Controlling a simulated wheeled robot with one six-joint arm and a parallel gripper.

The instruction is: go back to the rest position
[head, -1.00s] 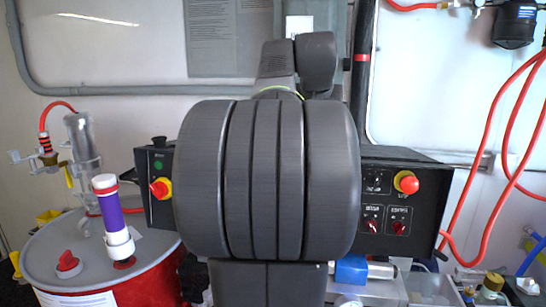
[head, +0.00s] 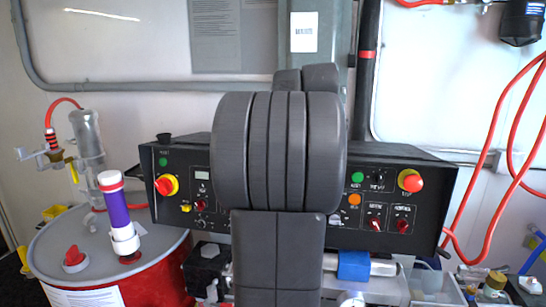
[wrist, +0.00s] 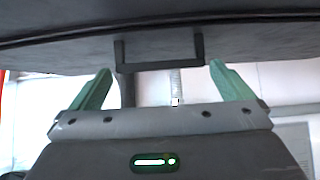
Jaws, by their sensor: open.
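My gripper (wrist: 160,85) shows in the wrist view with its two green fingers spread wide apart. Nothing is between them. A dark surface with a bracket-like black handle (wrist: 160,64) spans the top of that view, beyond the fingertips. In the head view my folded dark arm fills the middle and hides the gripper. The arm stands in front of the black control panel (head: 335,222) and covers its central part.
A red drum (head: 160,277) with a grey lid stands at the left, with a purple-and-white cylinder (head: 117,212) on top. Red emergency knobs (head: 412,182) sit on the panel. Red hoses (head: 483,165) hang at the right. A blue fitting (head: 353,265) lies below the panel.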

